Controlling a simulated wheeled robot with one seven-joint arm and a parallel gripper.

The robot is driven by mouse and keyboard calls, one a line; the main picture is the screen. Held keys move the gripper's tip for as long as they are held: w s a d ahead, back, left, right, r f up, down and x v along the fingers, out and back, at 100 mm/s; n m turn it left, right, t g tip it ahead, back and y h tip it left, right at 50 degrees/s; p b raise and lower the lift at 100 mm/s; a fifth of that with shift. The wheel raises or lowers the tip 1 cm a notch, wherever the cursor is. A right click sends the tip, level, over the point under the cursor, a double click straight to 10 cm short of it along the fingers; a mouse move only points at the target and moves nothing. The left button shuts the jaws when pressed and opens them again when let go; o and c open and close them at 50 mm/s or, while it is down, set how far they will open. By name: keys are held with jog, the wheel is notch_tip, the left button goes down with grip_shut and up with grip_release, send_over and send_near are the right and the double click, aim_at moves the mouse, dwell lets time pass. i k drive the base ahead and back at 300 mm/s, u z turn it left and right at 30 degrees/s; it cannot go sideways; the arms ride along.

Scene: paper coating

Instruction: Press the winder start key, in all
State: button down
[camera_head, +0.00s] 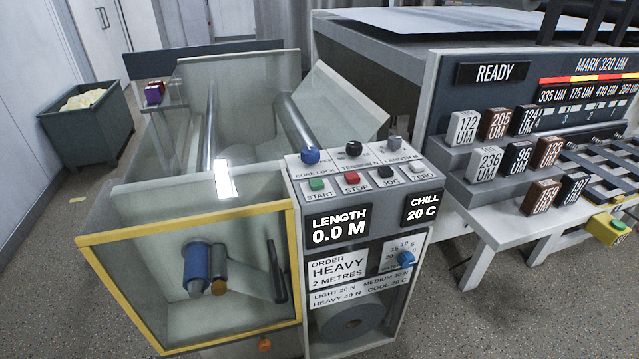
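The winder's control panel (372,176) stands in the middle of the head view. Its start key (317,184) is a small green button at the panel's left, above a START label. A red stop key (352,178), a black jog key (388,173) and a white zero key (418,168) sit in the same row. Blue, black and grey knobs stand behind them. The length display (338,227) reads 0.0 M. The chill display (422,207) reads 20 C. An order card (338,270) reads HEAVY, 2 METRES. My gripper is not in view.
A yellow-framed guard (190,225) with rollers is left of the panel. At the right, a bench holds several marked blocks (486,163) below a READY display (494,73). A green-grey bin (88,125) stands far left. Floor (450,320) is clear at front right.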

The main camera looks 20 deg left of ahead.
aim_at(316, 185)
jog(key=z, duration=0.45)
jog(key=k, duration=1.45)
jog(key=u, duration=1)
jog(key=i, duration=1)
